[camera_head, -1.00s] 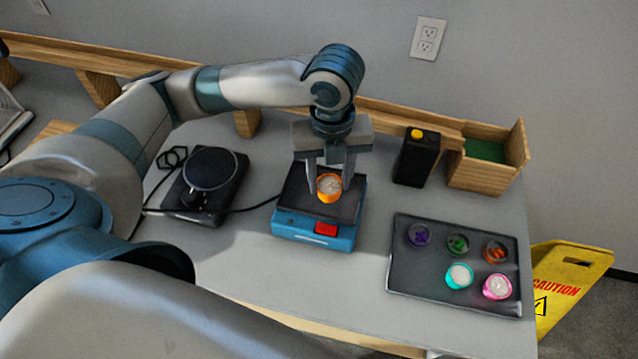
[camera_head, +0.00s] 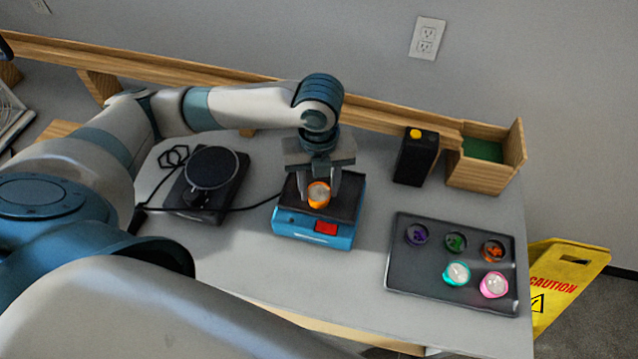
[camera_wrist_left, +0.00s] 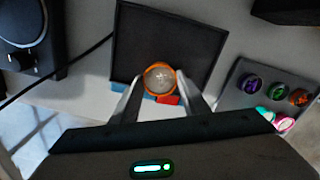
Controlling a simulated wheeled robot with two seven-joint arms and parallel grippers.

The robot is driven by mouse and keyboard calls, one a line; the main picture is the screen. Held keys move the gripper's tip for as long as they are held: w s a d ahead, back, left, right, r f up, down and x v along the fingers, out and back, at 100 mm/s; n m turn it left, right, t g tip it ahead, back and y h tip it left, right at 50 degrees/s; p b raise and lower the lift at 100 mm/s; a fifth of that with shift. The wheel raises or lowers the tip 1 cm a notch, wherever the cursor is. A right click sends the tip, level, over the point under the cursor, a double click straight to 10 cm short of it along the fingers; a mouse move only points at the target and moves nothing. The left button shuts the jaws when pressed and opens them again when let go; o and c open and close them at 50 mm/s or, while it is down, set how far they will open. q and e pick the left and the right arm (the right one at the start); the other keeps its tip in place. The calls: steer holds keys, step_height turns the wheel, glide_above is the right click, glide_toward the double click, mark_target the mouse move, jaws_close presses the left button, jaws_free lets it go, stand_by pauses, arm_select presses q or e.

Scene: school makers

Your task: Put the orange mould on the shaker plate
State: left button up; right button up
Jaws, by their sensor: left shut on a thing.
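The orange mould (camera_head: 318,194) is a small round cup with a pale filling. My left gripper (camera_head: 319,191) is shut on it, one finger on each side. The shaker (camera_head: 313,229) is a blue box with a red switch and a dark plate (camera_head: 346,207) on top. The mould is over the plate; I cannot tell whether it touches it. In the left wrist view the mould (camera_wrist_left: 159,79) sits between the fingertips (camera_wrist_left: 158,82), in front of the dark plate (camera_wrist_left: 200,40). My right gripper is not in view.
A dark tray (camera_head: 405,287) with several coloured moulds lies to the right. A black device with a round plate (camera_head: 211,168) stands left, its cable running toward the shaker. A black box (camera_head: 413,160) and a wooden bin (camera_head: 478,176) stand at the back right.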

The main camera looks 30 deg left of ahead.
mark_target(319, 192)
arm_select(q)
steer(key=shift+f, duration=0.2)
steer(key=o, duration=1.1)
steer(key=shift+r, duration=0.15)
steer(key=shift+r, duration=0.6)
step_height(319, 192, up, 11)
steer(key=shift+f+b, duration=0.1)
steer(key=shift+b, duration=0.75)
